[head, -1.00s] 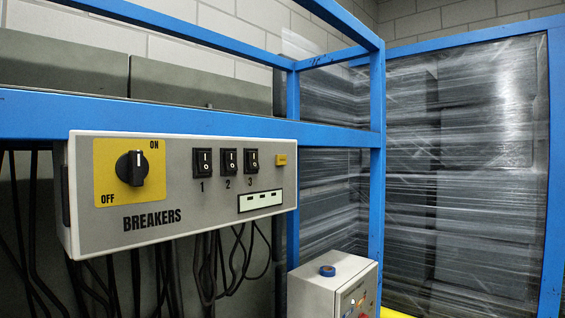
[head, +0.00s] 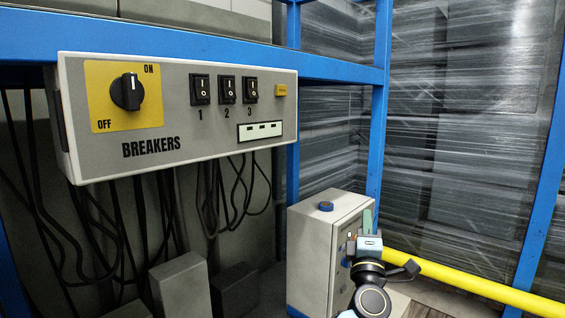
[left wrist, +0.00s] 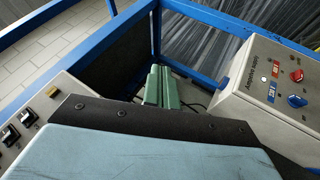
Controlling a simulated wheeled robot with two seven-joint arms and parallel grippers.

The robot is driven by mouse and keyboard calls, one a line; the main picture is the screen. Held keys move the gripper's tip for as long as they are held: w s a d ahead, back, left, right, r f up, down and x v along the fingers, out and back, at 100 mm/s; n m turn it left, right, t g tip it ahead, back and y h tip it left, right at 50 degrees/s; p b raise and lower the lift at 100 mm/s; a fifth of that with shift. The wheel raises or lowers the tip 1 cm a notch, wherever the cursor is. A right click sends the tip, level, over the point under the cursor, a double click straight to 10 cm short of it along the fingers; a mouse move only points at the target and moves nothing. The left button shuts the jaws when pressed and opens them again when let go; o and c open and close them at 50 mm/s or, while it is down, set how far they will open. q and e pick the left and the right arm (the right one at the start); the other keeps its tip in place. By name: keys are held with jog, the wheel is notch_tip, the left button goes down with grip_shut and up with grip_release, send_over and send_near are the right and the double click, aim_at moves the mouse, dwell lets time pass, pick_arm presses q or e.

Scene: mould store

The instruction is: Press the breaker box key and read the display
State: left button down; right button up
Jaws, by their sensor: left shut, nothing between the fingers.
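The breaker box (head: 220,150) is a pale grey panel hung under a blue shelf beam. Its small yellow key (head: 280,90) is at the right end and also shows in the left wrist view (left wrist: 52,91). The rotary knob's (head: 131,92) white mark points up. My left gripper (head: 368,217) is right of and below the box, apart from the key. Its green fingers (left wrist: 160,84) are shut and empty in the left wrist view. My right gripper is not in view.
A grey control box (head: 312,250) with a blue cap on top stands close beside my left gripper. Its front has red and blue knobs (left wrist: 297,76). Blue posts (head: 379,130), a yellow bar (head: 470,283) and hanging black cables (head: 120,235) surround the space.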

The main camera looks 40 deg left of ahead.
aim_at(281, 90)
pick_arm(q)
jog(key=s+a+r+n+g+y, duration=0.1)
jog(key=s+r+n+g+y, duration=0.1)
jog(key=r+n, duration=0.4)
jog(key=s+a+r+n+g+y, duration=0.2)
jog(key=r+n, duration=0.5)
jog(key=r, duration=0.5)
jog(key=s+a+r+n+g+y, duration=0.1)
jog(key=s+r+n+y, duration=0.3)
jog(key=r, duration=0.6)
jog(key=s+n, duration=0.2)
jog(key=shift+a+n+g+b, duration=0.3)
jog(key=shift+a+g+b, duration=0.05)
jog(key=shift+g+b, duration=0.05)
jog(key=shift+s, duration=0.1)
jog(key=a+p, duration=0.1)
jog(key=a, duration=0.7)
jog(key=shift+w+a, duration=0.35)
jog(key=shift+a, duration=0.05)
jog(key=shift+a, duration=0.15)
jog(key=shift+a+p, duration=0.3)
jog(key=shift+p, duration=0.05)
